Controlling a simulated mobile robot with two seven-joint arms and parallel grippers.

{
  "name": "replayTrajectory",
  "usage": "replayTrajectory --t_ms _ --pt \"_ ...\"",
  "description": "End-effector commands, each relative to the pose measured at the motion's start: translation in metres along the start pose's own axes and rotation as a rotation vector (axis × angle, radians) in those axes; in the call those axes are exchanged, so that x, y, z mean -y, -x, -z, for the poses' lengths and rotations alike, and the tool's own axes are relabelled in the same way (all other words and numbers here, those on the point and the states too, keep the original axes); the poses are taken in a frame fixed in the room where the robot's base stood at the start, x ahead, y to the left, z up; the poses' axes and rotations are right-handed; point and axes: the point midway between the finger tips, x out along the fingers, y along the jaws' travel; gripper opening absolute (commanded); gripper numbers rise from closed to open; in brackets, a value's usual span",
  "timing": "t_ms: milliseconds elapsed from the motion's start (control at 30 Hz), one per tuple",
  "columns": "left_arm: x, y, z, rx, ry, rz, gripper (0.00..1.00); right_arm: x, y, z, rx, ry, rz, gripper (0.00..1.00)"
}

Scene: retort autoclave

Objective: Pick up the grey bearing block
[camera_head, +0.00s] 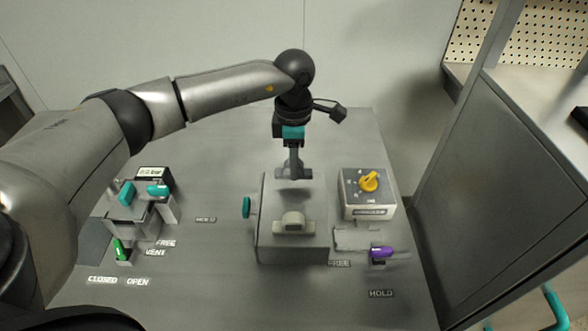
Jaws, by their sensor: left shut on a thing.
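The grey bearing block (294,175), a dark grey piece with a wide base, is at the tips of my left gripper (293,164) in the head view. The gripper points down and is shut on the block, over the far part of a grey box (292,250). I cannot tell whether the block touches the box top. A lighter grey, rounded piece (292,222) sits nearer on the same box. My right gripper is not in view.
A box with a yellow knob (369,181) stands to the right, with a purple handle (382,252) in front. Teal handles (157,190) and a green lever (119,250) are at the left. A teal knob (246,207) sticks out from the box's left side.

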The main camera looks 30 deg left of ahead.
Motion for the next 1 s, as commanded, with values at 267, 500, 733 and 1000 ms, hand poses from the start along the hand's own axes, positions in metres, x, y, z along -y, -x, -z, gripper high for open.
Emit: replayTrajectory --t_ms 267,500,733,1000 --pt "-0.001 0.075 -0.001 0.003 0.000 -0.006 0.00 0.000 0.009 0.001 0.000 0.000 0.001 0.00" --pt "-0.001 0.132 -0.001 0.003 0.001 -0.004 0.00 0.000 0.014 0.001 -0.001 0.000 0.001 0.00" --pt "0.000 0.163 -0.001 0.001 0.001 -0.002 0.00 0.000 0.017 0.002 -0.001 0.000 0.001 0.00" --pt "0.000 0.172 0.000 -0.001 0.001 0.001 0.00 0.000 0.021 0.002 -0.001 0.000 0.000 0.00"
